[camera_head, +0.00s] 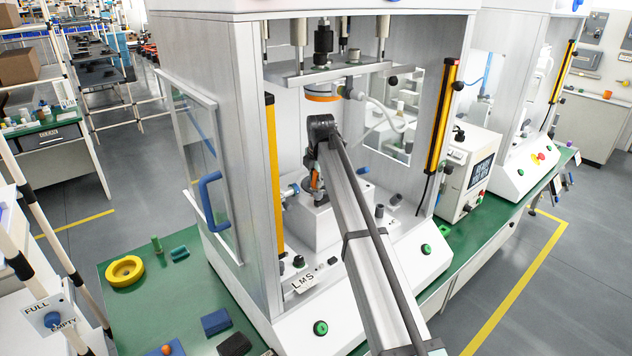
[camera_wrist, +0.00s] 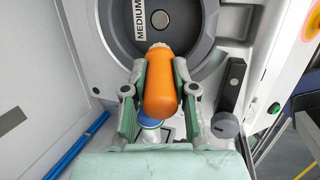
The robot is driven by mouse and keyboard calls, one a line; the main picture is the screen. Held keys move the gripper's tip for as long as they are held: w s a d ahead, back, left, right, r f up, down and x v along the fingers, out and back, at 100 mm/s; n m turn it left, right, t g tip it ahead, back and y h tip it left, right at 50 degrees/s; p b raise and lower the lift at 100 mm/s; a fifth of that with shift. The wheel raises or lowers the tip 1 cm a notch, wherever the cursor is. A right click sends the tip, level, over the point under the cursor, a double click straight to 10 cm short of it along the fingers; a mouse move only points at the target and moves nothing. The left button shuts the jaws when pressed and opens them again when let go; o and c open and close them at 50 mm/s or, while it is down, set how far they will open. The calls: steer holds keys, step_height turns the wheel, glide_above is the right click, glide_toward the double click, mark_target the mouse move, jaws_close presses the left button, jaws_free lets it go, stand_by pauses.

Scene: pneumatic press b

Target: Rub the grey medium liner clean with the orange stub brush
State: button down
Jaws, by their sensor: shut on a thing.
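The orange stub brush (camera_wrist: 162,85) is held between the two green-padded fingers of my gripper (camera_wrist: 161,76) in the wrist view. Its pale tip points up the picture, at the lower edge of the grey medium liner (camera_wrist: 205,45), a dark grey round part marked MEDIUM. I cannot tell whether the tip touches it. In the head view my gripper (camera_head: 316,178) is inside the press, with a bit of orange showing between the fingers. The liner is not clearly visible there, behind my arm.
The press (camera_head: 225,120) has white walls and yellow light bars (camera_head: 274,170) at both sides of its opening. A plate (camera_head: 325,72) with an orange-ringed part hangs above my gripper. A yellow ring (camera_head: 126,271) lies on the green bench.

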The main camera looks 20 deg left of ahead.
steer(key=shift+w+d+r, duration=0.1)
steer(key=shift+w+r, duration=0.1)
steer(key=shift+r, duration=0.3)
steer(key=shift+r+p, duration=1)
steer(key=shift+r, duration=1.35)
steer(key=shift+d, duration=0.1)
